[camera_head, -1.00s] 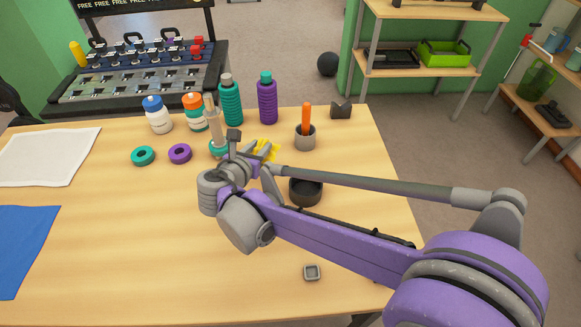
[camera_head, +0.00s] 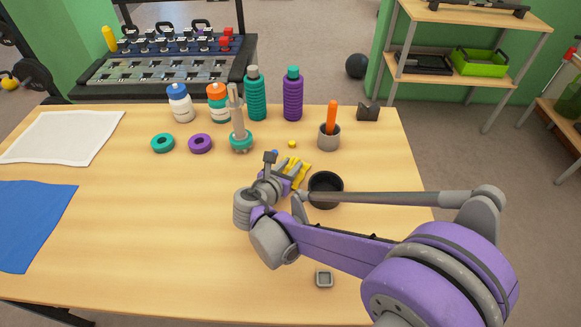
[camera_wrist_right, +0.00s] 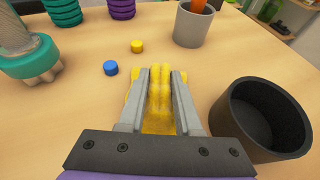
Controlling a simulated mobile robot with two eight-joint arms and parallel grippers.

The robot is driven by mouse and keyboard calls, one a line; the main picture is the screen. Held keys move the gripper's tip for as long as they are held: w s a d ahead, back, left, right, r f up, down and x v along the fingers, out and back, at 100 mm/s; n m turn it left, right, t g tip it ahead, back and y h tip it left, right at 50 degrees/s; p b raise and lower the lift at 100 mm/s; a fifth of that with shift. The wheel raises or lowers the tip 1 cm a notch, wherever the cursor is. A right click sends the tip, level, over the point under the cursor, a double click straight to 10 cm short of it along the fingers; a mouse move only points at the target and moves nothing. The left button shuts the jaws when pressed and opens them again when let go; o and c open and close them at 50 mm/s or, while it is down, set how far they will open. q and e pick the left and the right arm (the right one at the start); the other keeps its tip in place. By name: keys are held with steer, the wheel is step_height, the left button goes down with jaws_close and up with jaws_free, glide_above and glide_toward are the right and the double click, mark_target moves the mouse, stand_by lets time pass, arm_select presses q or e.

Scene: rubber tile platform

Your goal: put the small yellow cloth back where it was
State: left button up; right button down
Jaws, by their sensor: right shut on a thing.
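The small yellow cloth (camera_head: 299,171) is bunched between the fingers of my right gripper (camera_head: 294,174). In the right wrist view, the two grey fingers (camera_wrist_right: 159,95) are shut on the yellow cloth (camera_wrist_right: 160,110), and it shows between and just outside them. The cloth is low over the wooden table, left of the black cup (camera_head: 325,188). I cannot tell whether it touches the tabletop. My right arm hides part of the table below it. My left gripper is not in view.
A small yellow disc (camera_wrist_right: 137,46) and a blue disc (camera_wrist_right: 110,68) lie just beyond the fingers. A grey cup (camera_head: 329,138) with an orange stick and a teal-based peg stand (camera_head: 241,142) are farther back. A white cloth (camera_head: 62,136) and blue cloth (camera_head: 32,225) lie left. The middle-left tabletop is clear.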

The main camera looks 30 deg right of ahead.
steer(key=shift+f, duration=0.1)
steer(key=shift+f, duration=0.15)
steer(key=c, duration=0.6)
jaws_free()
steer(key=shift+r, duration=0.25)
steer(key=p+v, duration=0.1)
steer(key=v, duration=1.1)
